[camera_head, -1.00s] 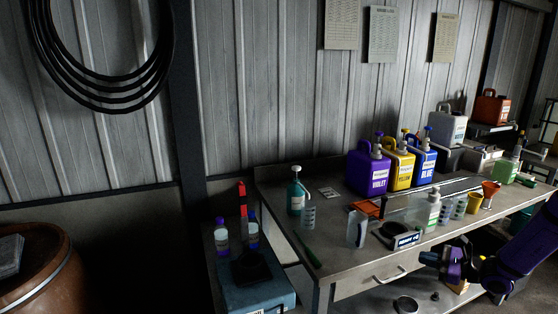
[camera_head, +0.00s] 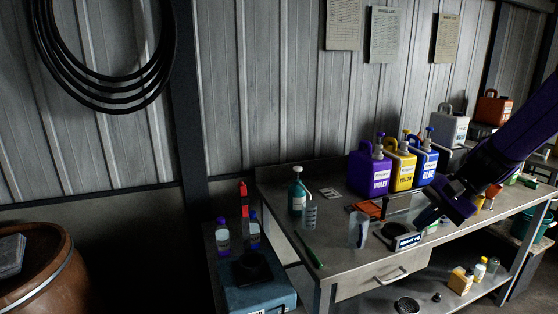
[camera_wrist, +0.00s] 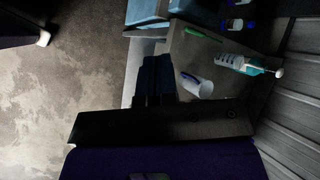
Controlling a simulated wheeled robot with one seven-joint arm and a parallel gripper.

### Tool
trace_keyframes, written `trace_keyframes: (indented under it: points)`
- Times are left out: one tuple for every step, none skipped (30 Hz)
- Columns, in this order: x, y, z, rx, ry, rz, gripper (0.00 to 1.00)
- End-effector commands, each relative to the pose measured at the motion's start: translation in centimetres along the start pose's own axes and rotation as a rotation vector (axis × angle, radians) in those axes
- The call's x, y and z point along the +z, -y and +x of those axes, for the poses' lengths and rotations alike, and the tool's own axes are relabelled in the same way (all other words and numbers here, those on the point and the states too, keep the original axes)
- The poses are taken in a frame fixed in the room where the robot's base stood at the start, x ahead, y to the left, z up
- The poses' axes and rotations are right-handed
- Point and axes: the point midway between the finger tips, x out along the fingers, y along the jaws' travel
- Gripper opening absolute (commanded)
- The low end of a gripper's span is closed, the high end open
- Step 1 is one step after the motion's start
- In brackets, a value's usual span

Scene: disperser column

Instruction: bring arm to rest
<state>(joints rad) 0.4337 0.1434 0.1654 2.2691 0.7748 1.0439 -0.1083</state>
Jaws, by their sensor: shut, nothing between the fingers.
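My purple arm reaches in from the right edge. The wrist view shows the fingers (camera_wrist: 152,78) pressed together and empty. A clear cup (camera_head: 358,230) stands left of the stand; it also shows in the wrist view (camera_wrist: 197,86) beyond the fingers. My arm hides part of the bench's right side.
Violet (camera_head: 370,172), yellow (camera_head: 399,166) and blue (camera_head: 424,163) jugs stand at the back of the bench. A teal pump bottle (camera_head: 297,194) stands at the left. A blue scale (camera_head: 262,288) sits on the lower left stand. Small bottles (camera_head: 480,269) are on the lower shelf.

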Motion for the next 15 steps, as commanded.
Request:
trace_keyframes:
  points:
    - [1.4, 0.3, -0.6, 0.034, -0.024, -0.045, 0.00]
    - [2.2, 0.3, -0.8, 0.054, -0.038, -0.068, 0.00]
    - [3.2, 0.4, -1.2, 0.081, -0.056, -0.101, 0.00]
    - [3.9, 0.3, -1.5, 0.101, -0.070, -0.124, 0.00]
    - [4.6, 0.3, -1.8, 0.121, -0.084, -0.148, 0.00]
    - [5.6, 0.2, -2.2, 0.146, -0.103, -0.179, 0.00]
    - [6.3, 0.2, -2.5, 0.164, -0.118, -0.203, 0.00]
    - [7.0, 0.2, -2.8, 0.183, -0.133, -0.227, 0.00]
    - [7.9, 0.1, -3.2, 0.207, -0.153, -0.259, 0.00]
    - [8.6, -0.1, -3.5, 0.224, -0.169, -0.282, 0.00]
    - [9.2, -0.1, -3.9, 0.240, -0.185, -0.304, 0.00]
    - [10.1, -0.3, -4.2, 0.262, -0.206, -0.335, 0.00]
    - [10.7, -0.5, -4.5, 0.279, -0.222, -0.357, 0.00]
    - [11.4, -0.6, -4.8, 0.294, -0.239, -0.380, 0.00]
    - [12.2, -0.8, -5.3, 0.314, -0.262, -0.410, 0.00]
